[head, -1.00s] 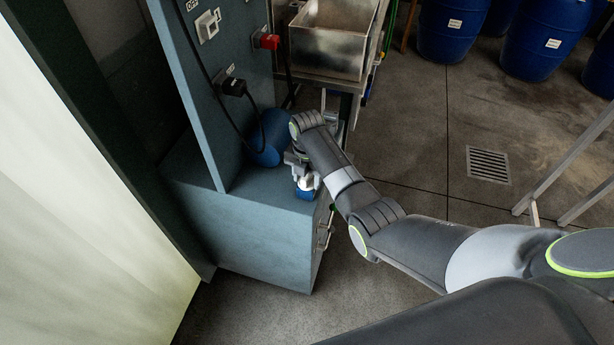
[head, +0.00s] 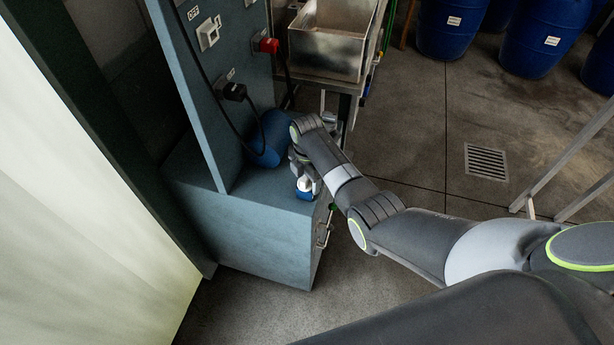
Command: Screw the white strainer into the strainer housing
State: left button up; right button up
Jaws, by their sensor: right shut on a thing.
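The white strainer (head: 304,184) is small in the head view, at the fingers of my right gripper (head: 303,178). My right gripper is shut on it, over the top right corner of the blue-grey machine base. Directly below the strainer is a small blue part (head: 303,195), which looks like the strainer housing. The strainer is at the top of the blue part; I cannot tell how deep it sits or whether it is threaded in. My wrist hides part of both. My left gripper is not in view.
The blue-grey cabinet (head: 215,100) with switches, a black plug (head: 233,91) and a hanging cable stands behind. A blue cylinder (head: 268,138) lies left of my gripper. A metal tray (head: 330,50) is at the back. Blue barrels (head: 452,25) and open floor are at right.

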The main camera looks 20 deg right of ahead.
jog(key=shift+a, duration=0.15)
jog(key=o, duration=1.4)
jog(key=shift+c, duration=0.2)
jog(key=o, duration=0.4)
jog(key=shift+s+a+r, duration=0.1)
jog(key=shift+s+a, duration=0.05)
jog(key=o, duration=0.3)
notch_tip(320, 180, up, 7)
jog(key=p, duration=0.7)
jog(key=shift+p, duration=0.35)
